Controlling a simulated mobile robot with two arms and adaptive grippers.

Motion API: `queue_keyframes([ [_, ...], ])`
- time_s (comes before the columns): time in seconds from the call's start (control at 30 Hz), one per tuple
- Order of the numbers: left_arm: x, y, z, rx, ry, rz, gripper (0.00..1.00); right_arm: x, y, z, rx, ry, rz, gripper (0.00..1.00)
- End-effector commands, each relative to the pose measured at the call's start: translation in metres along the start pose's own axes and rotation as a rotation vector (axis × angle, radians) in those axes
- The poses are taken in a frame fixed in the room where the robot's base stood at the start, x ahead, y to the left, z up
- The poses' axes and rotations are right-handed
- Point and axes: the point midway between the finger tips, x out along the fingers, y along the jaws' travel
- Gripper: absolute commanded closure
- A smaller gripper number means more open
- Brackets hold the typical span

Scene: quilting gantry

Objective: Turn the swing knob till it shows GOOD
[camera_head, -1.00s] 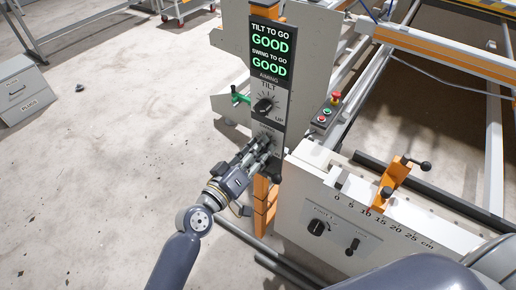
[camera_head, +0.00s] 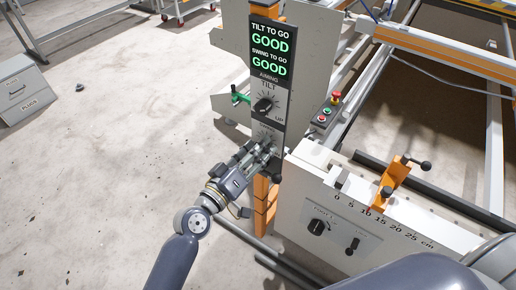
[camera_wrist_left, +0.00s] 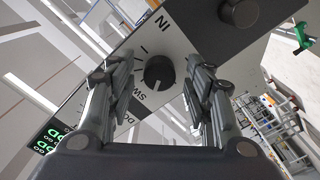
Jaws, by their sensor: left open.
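The swing knob (camera_wrist_left: 158,72) is a round black knob with a white pointer on the aiming panel (camera_head: 284,104). In the left wrist view it shows between my left gripper's two spread fingers, with clear space on both sides. My left gripper (camera_head: 267,153) is open in front of the lower panel and hides most of the swing knob in the head view. The readout (camera_head: 271,48) shows green GOOD for both tilt and swing. The tilt knob (camera_head: 264,105) is above the gripper. My right gripper is out of view.
A button box (camera_head: 325,115) with a red stop button stands right of the panel. A black round knob (camera_wrist_left: 240,12) sits past the swing knob in the wrist view. A white machine housing (camera_head: 300,205) lies right of the gripper; open floor is at left.

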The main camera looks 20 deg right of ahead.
Motion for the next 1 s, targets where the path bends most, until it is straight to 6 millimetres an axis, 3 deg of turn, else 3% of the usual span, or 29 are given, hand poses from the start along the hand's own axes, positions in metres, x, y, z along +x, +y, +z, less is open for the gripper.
queue_keyframes([
  [0.5,-0.091,-0.001,0.001,0.001,-0.004,-0.002,0.53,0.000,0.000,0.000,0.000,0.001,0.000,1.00],
  [0.7,-0.109,-0.001,0.001,0.000,-0.003,-0.001,0.53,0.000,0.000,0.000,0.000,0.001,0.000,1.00],
  [1.0,-0.114,0.000,0.000,-0.001,-0.001,0.000,0.53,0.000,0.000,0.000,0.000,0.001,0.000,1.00],
])
